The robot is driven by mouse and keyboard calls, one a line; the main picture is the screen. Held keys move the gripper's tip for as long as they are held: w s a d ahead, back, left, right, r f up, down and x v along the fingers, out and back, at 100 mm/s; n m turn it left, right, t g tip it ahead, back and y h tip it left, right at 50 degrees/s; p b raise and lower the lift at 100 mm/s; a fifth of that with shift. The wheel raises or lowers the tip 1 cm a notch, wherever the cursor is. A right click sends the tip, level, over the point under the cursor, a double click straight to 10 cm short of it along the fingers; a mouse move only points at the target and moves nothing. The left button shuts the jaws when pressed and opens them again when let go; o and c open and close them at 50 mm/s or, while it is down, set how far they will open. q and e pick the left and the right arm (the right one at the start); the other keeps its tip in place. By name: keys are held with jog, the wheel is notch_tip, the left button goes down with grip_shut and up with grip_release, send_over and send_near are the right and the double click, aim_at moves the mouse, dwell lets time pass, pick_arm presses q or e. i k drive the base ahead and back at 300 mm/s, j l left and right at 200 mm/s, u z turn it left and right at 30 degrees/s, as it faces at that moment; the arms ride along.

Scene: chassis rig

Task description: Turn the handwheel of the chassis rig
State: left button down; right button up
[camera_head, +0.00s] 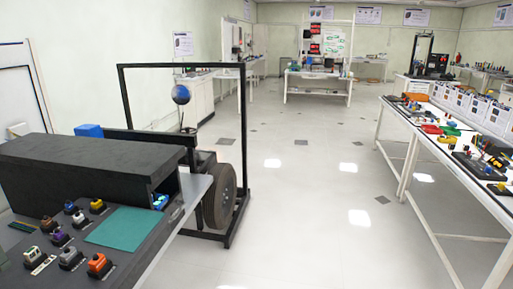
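The chassis rig (243,130) stands left of centre on the floor, a tall black frame with dark parts inside it. A large dark wheel (219,203) sits low at its right side, partly behind a frame post. A round blue-and-black object (181,94) is raised on a thin stem inside the frame. I cannot tell which part is the handwheel. The desk and its black box hide the rig's lower left. Neither of my grippers is in view.
A desk at the lower left carries a black box (75,165), a green mat (124,226) and several small coloured blocks. A long white table (405,147) with parts and bins stands on the right. The tiled floor (300,210) between them is clear.

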aim_at(187, 129)
jog(key=i+l+z, duration=0.1)
jog(key=i+z, duration=0.2)
jog(key=i, duration=6.1)
jog(key=i+u, duration=0.25)
jog(key=i, duration=0.25)
jog(key=i+u, duration=0.2)
jog(key=i, duration=0.25)
jog(key=i+l+u, duration=0.25)
jog(key=i, duration=0.25)
jog(key=i+j+u, duration=0.1)
jog(key=i+u, duration=0.2)
jog(key=u, duration=0.15)
jog(key=i+u, duration=0.3)
jog(key=u, duration=0.15)
jog(key=i+l+u, duration=0.1)
jog(key=i+u, duration=0.2)
jog(key=u, duration=0.2)
jog(key=i+u, duration=0.25)
jog(key=u, duration=0.25)
jog(key=i+u, duration=0.3)
jog(key=u, duration=0.15)
jog(key=i+l+u, duration=0.2)
jog(key=u, duration=0.3)
jog(key=i+l+u, duration=0.15)
jog(key=u, duration=0.25)
jog(key=i+l+u, duration=0.5)
jog(key=u, duration=0.25)
